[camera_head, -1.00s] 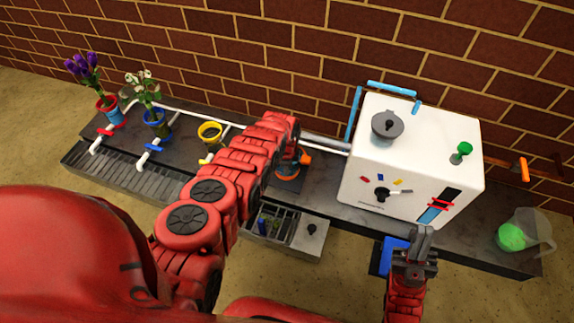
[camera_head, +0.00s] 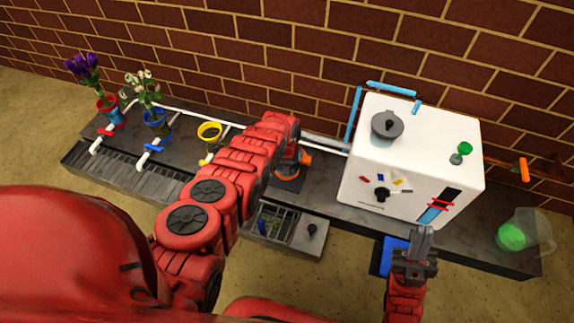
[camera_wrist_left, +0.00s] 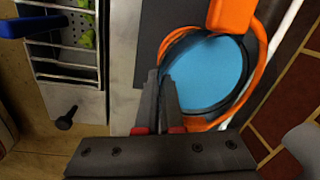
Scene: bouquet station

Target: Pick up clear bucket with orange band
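The clear bucket with orange band (camera_wrist_left: 206,75) shows in the left wrist view from above as a round rim with orange around it and blue inside. In the head view the bucket (camera_head: 291,162) is partly hidden behind my left arm. My left gripper (camera_wrist_left: 160,78) has its two fingers close together at the bucket's near left rim. Whether they grip the wall is not clear. In the head view the left gripper is hidden by its own arm. My right gripper (camera_head: 420,240) is in front of the white box, fingers together, with nothing visible in it.
A white box (camera_head: 375,145) with knobs stands to the right. A clear jug with green (camera_head: 512,237) is at the far right. Purple flowers (camera_head: 86,72), white flowers (camera_head: 146,90) and a yellow-rimmed pot (camera_head: 209,133) stand left. A tray with a grate (camera_head: 275,225) is in front.

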